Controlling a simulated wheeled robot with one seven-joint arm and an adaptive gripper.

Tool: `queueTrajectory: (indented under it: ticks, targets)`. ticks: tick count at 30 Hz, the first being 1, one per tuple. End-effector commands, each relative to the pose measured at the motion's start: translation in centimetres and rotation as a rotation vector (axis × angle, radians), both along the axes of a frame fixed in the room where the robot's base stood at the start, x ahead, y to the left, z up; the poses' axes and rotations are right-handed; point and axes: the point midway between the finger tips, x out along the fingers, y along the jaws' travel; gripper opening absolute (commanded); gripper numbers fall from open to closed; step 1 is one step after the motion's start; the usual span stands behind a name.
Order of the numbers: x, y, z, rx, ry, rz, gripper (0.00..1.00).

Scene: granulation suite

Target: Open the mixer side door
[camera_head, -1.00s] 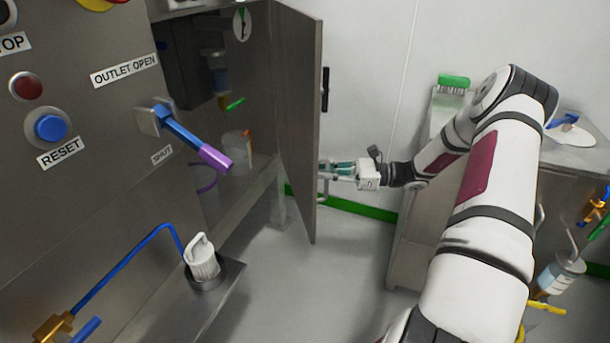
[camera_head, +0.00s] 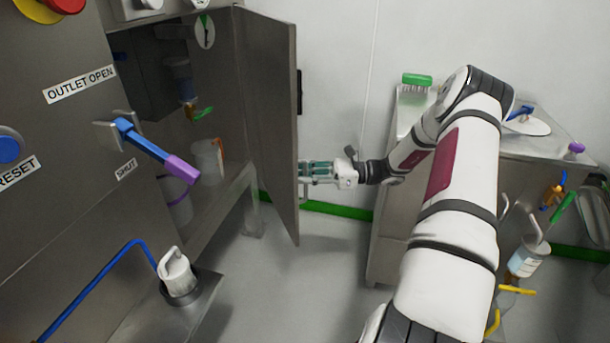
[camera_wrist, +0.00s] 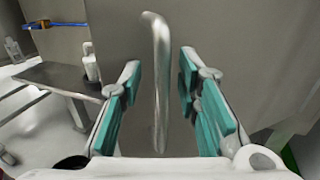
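The mixer side door (camera_head: 268,120) is a grey metal panel that stands swung open, with the cabinet interior showing to its left. Its bar handle (camera_wrist: 158,80) shows in the wrist view as a vertical metal bar between my fingers. My gripper (camera_head: 308,173) is at the door's outer face, beside the handle. In the wrist view my gripper (camera_wrist: 160,85) has its teal-padded fingers apart, one on each side of the handle, with a gap on both sides. Part of the handle in the head view is hidden by my gripper.
A blue lever with a purple grip (camera_head: 165,160) sticks out from the mixer front. A white-capped fitting (camera_head: 176,270) stands on a low metal ledge. A steel bench (camera_head: 545,147) with a green brush (camera_head: 416,80) stands right. The floor below the door is clear.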

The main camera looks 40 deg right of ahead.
Motion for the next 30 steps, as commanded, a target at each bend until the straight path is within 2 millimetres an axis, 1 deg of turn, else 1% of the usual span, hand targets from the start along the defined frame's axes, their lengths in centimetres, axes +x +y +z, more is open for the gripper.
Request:
queueTrajectory:
  ticks: [5, 8, 15, 18, 21, 24, 30]
  targets:
    - [0.1, 0.0, 0.8, -0.001, -0.002, -0.001, 0.3]
    - [0.1, 0.0, 2.2, -0.003, -0.003, -0.001, 0.3]
    - [0.0, 0.0, 6.7, -0.003, -0.001, -0.001, 0.3]
    - [0.0, 0.0, 8.2, -0.003, -0.002, 0.0, 0.3]
    - [0.0, 0.0, 9.2, -0.002, 0.0, 0.0, 0.3]
    - [0.0, 0.0, 9.8, -0.001, 0.001, 0.0, 0.3]
    - [0.0, 0.0, 10.0, 0.0, 0.0, 0.0, 0.3]
